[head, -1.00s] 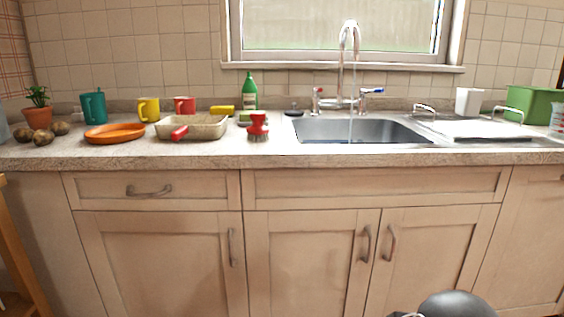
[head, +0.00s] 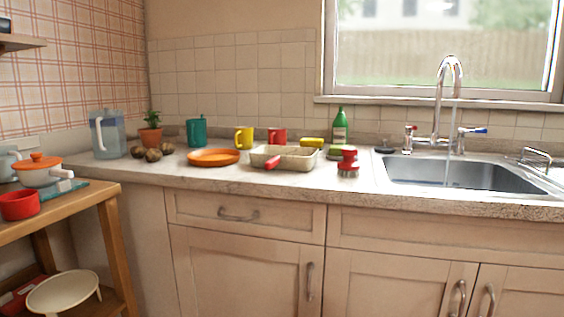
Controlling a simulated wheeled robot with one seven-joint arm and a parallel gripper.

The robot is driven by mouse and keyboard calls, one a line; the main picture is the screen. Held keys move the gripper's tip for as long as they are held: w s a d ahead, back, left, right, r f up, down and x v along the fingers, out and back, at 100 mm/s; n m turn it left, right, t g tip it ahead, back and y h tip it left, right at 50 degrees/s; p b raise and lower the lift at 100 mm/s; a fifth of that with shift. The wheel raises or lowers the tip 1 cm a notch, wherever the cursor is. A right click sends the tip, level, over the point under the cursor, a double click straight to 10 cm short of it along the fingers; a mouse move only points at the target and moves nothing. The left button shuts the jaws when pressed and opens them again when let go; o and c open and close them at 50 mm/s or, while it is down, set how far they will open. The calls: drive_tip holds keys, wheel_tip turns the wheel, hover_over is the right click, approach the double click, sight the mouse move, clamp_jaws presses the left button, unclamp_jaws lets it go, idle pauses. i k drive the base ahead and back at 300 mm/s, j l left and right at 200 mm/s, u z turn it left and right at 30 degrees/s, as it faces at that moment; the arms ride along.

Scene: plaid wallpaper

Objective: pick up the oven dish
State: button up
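The oven dish (head: 298,165) is a shallow, beige, rectangular dish on the counter, left of the sink. Something red (head: 272,162) shows at its front left edge; I cannot tell whether it lies in the dish or against it. The dish's far side is partly hidden by its own rim. My gripper is not in view.
An orange plate (head: 213,157) is close left of the dish; yellow (head: 244,138) and red (head: 277,136) mugs stand behind. A wooden side table (head: 88,197) with pots is at far left.

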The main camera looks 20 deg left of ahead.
sight(267, 157)
drive_tip(key=i+z, duration=0.45)
drive_tip(key=i, duration=0.15)
drive_tip(key=k+j+u, duration=0.1)
drive_tip(key=u, duration=1.4)
